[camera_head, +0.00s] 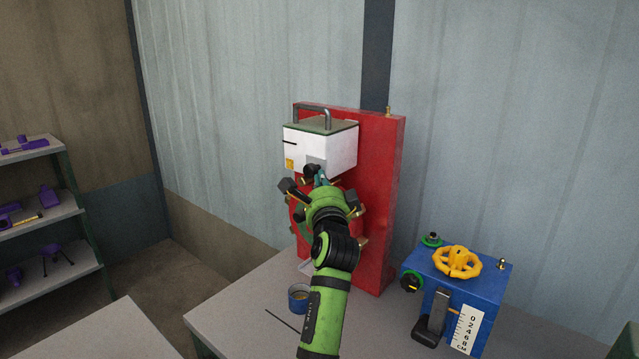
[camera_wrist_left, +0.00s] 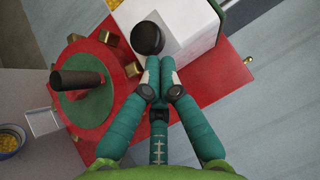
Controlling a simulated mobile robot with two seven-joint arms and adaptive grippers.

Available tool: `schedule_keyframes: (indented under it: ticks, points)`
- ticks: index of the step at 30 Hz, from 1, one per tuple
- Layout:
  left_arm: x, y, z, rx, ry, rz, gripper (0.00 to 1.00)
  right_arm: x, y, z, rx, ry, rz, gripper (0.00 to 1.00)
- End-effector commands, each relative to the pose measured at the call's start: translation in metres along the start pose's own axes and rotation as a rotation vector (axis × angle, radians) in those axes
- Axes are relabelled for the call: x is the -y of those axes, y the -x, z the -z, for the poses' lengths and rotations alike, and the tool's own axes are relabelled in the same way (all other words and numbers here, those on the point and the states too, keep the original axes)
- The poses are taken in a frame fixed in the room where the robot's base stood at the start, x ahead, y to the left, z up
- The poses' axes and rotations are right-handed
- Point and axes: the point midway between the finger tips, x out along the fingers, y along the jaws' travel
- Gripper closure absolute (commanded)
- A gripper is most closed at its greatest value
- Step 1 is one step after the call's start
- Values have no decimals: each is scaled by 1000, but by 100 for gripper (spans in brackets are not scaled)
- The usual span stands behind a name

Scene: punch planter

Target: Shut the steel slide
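A white box (camera_head: 318,147) with a green-edged top and a handle is mounted high on the red machine panel (camera_head: 378,200). A small grey metal plate (camera_head: 315,162) shows low on its front; I take it for the steel slide. A round black knob (camera_wrist_left: 147,38) stands out in front of the plate in the left wrist view. My left gripper (camera_head: 321,178) is at the box's lower front, and its shut fingertips (camera_wrist_left: 157,72) are right beside the knob. I cannot tell whether they touch it. The fingers hold nothing visible. My right gripper is not in view.
A green-and-red wheel (camera_wrist_left: 88,95) with a dark handle and brass blocks is left of my fingers. A blue cup (camera_head: 298,298) and thin rod lie on the table (camera_head: 240,305). A blue box (camera_head: 462,290) with a yellow handwheel stands right. Shelves (camera_head: 45,215) are far left.

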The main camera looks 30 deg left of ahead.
Motion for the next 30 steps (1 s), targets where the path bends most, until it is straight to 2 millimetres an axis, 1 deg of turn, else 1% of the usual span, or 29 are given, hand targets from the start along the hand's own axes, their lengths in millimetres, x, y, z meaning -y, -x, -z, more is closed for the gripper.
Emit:
schedule_keyframes:
  ticks: [1, 3, 10, 13, 15, 19, 30]
  points:
    - [0, 0, 1, -1, 1, 0, 100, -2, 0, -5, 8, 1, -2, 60]
    - [0, 1, 1, -1, 0, 0, 100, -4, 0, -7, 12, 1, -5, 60]
    - [0, 0, 0, 0, 1, 0, 100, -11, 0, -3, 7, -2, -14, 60]
    - [0, -6, -6, 1, -3, -1, 100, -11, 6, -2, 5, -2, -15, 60]
    - [-2, -15, -15, 2, -5, -2, 100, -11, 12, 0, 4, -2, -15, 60]
    - [-6, -26, -26, 1, -2, 0, 100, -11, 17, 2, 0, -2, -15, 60]
    - [-8, -27, -28, 2, 1, 0, 100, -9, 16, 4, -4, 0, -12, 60]
